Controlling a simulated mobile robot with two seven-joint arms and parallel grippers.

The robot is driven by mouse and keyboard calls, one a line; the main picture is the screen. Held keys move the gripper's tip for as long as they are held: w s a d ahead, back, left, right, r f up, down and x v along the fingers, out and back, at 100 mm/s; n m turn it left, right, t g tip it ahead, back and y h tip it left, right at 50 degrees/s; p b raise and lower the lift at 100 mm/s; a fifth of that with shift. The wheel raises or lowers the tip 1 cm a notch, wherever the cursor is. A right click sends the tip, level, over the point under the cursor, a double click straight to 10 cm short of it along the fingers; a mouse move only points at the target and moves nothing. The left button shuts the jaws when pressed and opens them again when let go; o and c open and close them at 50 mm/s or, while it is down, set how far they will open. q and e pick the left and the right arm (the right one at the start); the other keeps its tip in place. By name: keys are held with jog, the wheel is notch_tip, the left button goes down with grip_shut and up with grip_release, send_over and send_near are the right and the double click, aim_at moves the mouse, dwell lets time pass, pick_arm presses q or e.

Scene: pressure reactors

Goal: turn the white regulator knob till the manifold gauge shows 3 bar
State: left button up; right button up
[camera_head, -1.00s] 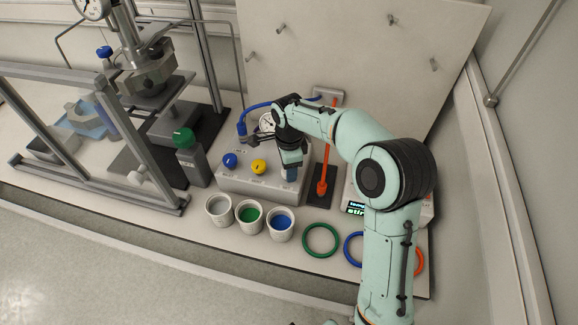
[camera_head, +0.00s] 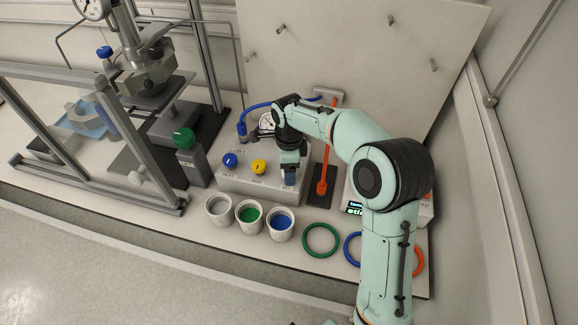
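The grey manifold box (camera_head: 262,188) stands mid-bench with a blue knob (camera_head: 230,160) and a yellow knob (camera_head: 259,167) on top. The manifold gauge (camera_head: 266,121) is a small white dial behind the box, partly covered by my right arm; its reading is too small to tell. My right gripper (camera_head: 290,177) points down at the right end of the manifold box. No white regulator knob shows on the box; my gripper covers the spot there. Whether its fingers are open or shut on something is hidden. My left gripper is out of view.
White cups (camera_head: 249,216) and a green ring (camera_head: 320,240) lie in front of the manifold. An orange-red stirrer-like rod (camera_head: 324,170) stands close right of my gripper. A green-knobbed post (camera_head: 184,139) and the reactor frame (camera_head: 90,160) stand left.

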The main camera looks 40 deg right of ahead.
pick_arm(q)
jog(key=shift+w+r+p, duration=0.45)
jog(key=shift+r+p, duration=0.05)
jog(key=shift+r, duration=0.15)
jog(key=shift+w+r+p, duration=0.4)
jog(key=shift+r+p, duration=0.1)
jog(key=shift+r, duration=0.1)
pick_arm(e)
notch_tip(320, 180, up, 14)
jog(key=shift+f, duration=0.25)
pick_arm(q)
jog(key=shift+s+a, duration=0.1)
pick_arm(e)
jog(key=shift+a+f, duration=0.1)
